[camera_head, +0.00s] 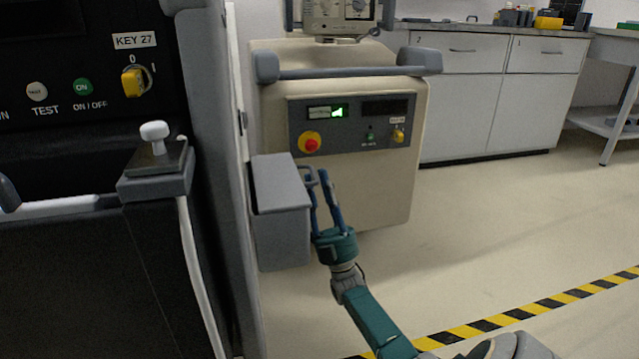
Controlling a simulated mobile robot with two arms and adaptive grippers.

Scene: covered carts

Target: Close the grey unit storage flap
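My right gripper (316,172) is just to the right of the flap, fingers pointing up and away. Its two blue fingers stand apart with a gap between them, and nothing is clearly held. The fingertips are close to the flap's right edge; I cannot tell whether they touch it. My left gripper is out of view.
The dark unit (90,270) with switches and a white-knobbed lever fills the left. A beige cart (365,190) with a grey handle bar stands right behind my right gripper. White cabinets (490,100) stand at the back. The floor to the right is clear, with yellow-black tape.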

